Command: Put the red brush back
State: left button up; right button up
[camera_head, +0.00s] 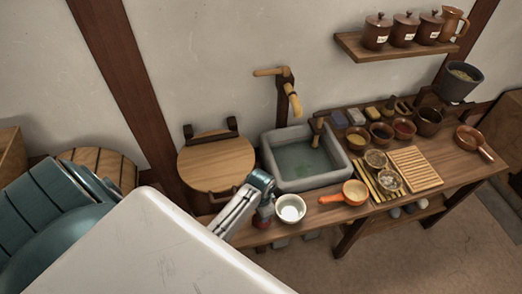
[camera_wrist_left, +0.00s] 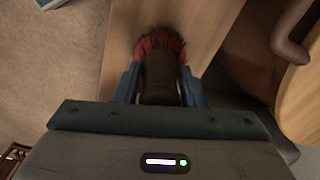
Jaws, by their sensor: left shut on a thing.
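My left gripper (camera_head: 263,204) comes in from the left over the near left end of the wooden counter. In the left wrist view its two blue fingers (camera_wrist_left: 158,86) are shut on the dark brown handle of the red brush (camera_wrist_left: 160,44). The brush's red bristle end points away from the gripper, over a wooden surface. A little of its red (camera_head: 262,221) shows below the gripper in the head view, at the counter's front edge. I cannot tell whether the bristles touch the wood. My right gripper is not in view.
A white bowl (camera_head: 291,208) stands just right of the gripper, with an orange ladle (camera_head: 353,193) beyond it. A grey stone sink (camera_head: 307,184) is behind. A round wooden lid (camera_head: 215,163) is at the left. Bowls and a slatted board (camera_head: 415,169) crowd the counter's right.

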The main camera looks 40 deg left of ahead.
pick_arm(q)
jog(key=shift+f, duration=0.1)
jog(key=o, duration=0.9)
jog(key=shift+o, duration=0.2)
jog(key=shift+r, duration=0.6)
notch_tip(320, 180, up, 10)
jog(key=b, duration=0.3)
jog(key=shift+r, duration=0.15)
jog(key=shift+r+b, duration=0.3)
jog(key=shift+r, duration=0.1)
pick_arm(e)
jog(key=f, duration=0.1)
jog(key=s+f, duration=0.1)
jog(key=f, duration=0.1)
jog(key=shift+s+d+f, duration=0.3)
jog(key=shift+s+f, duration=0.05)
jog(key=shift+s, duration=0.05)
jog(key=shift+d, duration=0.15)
pick_arm(q)
jog(key=shift+s, duration=0.1)
